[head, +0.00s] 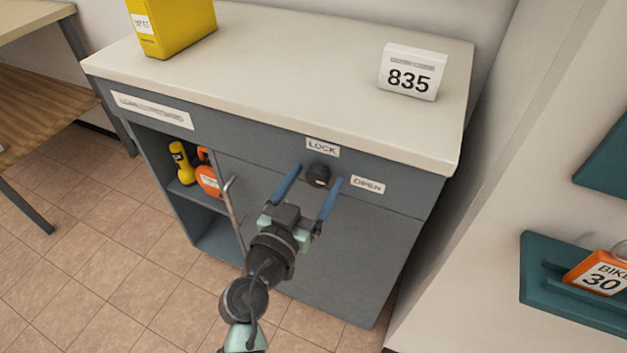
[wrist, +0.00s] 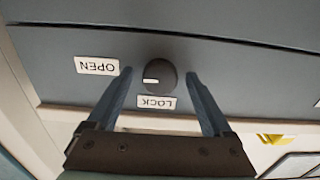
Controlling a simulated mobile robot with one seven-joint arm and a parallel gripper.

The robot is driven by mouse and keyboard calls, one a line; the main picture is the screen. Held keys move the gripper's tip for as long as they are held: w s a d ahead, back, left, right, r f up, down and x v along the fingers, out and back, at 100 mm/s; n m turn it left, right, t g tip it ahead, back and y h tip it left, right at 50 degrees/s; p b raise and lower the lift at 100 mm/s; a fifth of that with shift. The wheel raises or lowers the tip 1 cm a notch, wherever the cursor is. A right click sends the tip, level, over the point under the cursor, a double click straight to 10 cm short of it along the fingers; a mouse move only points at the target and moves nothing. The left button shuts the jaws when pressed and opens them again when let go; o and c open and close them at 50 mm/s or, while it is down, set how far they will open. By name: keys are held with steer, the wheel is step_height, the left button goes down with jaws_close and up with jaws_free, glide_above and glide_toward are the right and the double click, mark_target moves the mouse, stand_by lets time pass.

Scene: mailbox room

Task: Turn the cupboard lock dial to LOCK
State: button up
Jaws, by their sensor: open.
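The cupboard lock dial (head: 317,176) is a round black knob on the grey cupboard front, just under the worktop. The LOCK label (head: 322,147) is above it and the OPEN label (head: 367,185) is to its right. In the wrist view, which is upside down, the dial (wrist: 163,76) has a white mark pointing left, toward the OPEN label (wrist: 97,66); the LOCK label (wrist: 156,102) is below it. My gripper (head: 318,174) is open, its two blue fingers reaching toward the dial. In the wrist view the fingertips flank the dial, with a gap on each side.
The cupboard worktop (head: 280,60) holds a yellow box (head: 175,25) and an 835 sign (head: 412,73). A vertical handle (head: 232,210) is left of my gripper. An open shelf holds a yellow torch (head: 181,162) and an orange item (head: 208,180). A teal tray (head: 540,265) is at right.

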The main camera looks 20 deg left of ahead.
jaws_close()
stand_by(0.4)
steer(key=shift+n, duration=0.3)
steer(key=n, duration=0.3)
steer(key=shift+n+b, duration=0.3)
steer(key=n, duration=0.4)
steer(key=shift+n, duration=0.3)
steer(key=n+p, duration=0.1)
steer(key=n, duration=0.3)
steer(key=shift+n+p, duration=1)
steer(key=shift+n, duration=1.6)
steer(key=shift+f, duration=0.1)
